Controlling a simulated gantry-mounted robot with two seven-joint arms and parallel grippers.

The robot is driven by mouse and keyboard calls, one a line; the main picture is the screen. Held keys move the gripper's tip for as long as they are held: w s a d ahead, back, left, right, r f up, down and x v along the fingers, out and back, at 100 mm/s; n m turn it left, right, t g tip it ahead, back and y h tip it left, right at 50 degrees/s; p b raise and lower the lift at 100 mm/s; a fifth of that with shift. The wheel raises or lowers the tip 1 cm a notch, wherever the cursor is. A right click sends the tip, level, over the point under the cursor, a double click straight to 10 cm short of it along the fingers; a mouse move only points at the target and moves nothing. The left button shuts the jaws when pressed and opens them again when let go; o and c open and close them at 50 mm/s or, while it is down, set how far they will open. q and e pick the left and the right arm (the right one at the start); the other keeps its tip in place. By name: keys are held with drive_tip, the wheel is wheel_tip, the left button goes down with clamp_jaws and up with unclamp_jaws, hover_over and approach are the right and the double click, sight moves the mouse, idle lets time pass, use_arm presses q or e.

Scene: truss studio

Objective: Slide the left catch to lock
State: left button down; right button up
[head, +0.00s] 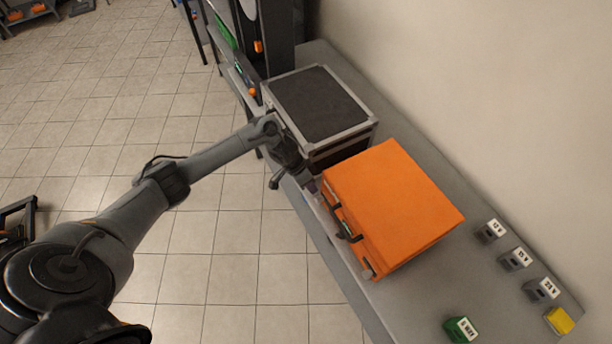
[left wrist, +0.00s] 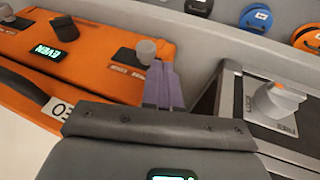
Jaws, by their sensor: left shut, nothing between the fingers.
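The orange case (head: 395,195) lies closed on the grey bench. Its front face shows in the left wrist view (left wrist: 95,60), with a black handle and a small lit display between two grey catches. The left catch (left wrist: 146,48) sits on a dark plate with small labels I cannot read clearly. The right catch (left wrist: 62,26) is farther off. My left gripper (left wrist: 163,85) has purple-grey fingers, shut and empty, just beside the left catch; I cannot tell if they touch it. In the head view the gripper (head: 310,186) is at the case's left front corner, partly hidden. My right gripper is not in view.
A dark case with metal edges (head: 320,100) stands close to the left of the orange case; its grey knob (left wrist: 278,98) shows in the left wrist view. Small labelled blocks (head: 515,258), a green block (head: 461,329) and a yellow block (head: 560,320) lie at the right. A wall backs the bench.

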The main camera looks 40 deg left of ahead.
sight(319, 200)
use_arm(q)
drive_tip(key=shift+s+d+f, duration=0.15)
drive_tip(key=shift+d+f, duration=0.3)
drive_tip(key=shift+d, duration=0.1)
drive_tip(key=d+p, duration=0.1)
drive_tip(key=s+d+p, duration=0.1)
drive_tip(key=d+p, duration=0.1)
drive_tip(key=shift+d, duration=0.2)
